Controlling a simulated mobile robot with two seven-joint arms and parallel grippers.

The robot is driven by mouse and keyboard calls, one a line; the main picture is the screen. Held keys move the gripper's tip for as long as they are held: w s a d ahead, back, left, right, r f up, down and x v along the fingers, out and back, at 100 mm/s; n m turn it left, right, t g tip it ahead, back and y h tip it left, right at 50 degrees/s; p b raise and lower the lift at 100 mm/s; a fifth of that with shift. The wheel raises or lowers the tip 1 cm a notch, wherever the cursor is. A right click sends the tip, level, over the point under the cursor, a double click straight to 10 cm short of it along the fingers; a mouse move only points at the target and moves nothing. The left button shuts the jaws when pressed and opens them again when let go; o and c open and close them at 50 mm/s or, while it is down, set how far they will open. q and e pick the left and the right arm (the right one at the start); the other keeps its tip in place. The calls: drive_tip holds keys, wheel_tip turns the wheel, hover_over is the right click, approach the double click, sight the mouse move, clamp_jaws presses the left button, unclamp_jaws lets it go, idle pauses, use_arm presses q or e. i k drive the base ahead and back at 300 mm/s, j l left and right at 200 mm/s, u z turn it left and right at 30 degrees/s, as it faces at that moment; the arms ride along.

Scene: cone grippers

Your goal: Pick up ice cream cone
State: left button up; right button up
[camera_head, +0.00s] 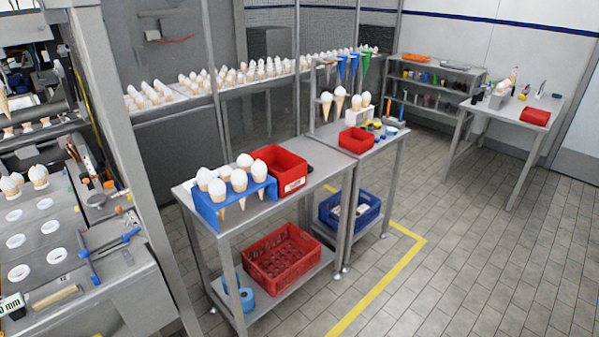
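Several ice cream cones with white tops (239,180) stand upright in a blue holder (232,208) on the near steel table (285,203). Several more cones (340,101) stand in a small white holder on the table behind it. Long rows of cones (250,72) line the counter along the back wall. A few cones (38,176) sit at the machine on the left. Neither of my grippers shows in this view.
A red bin (280,169) stands beside the blue holder. A red crate (282,256) and a blue crate (349,208) sit on lower shelves. Tools lie on the left machine's plate (110,270). Tiled floor (450,260) to the right is clear, with a yellow line.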

sight(258, 168)
drive_tip(key=i+l+u, duration=0.1)
drive_tip(key=i+l, duration=0.25)
drive_tip(key=i+l+u, duration=0.15)
drive_tip(key=i+l, duration=0.15)
drive_tip(key=l, duration=0.3)
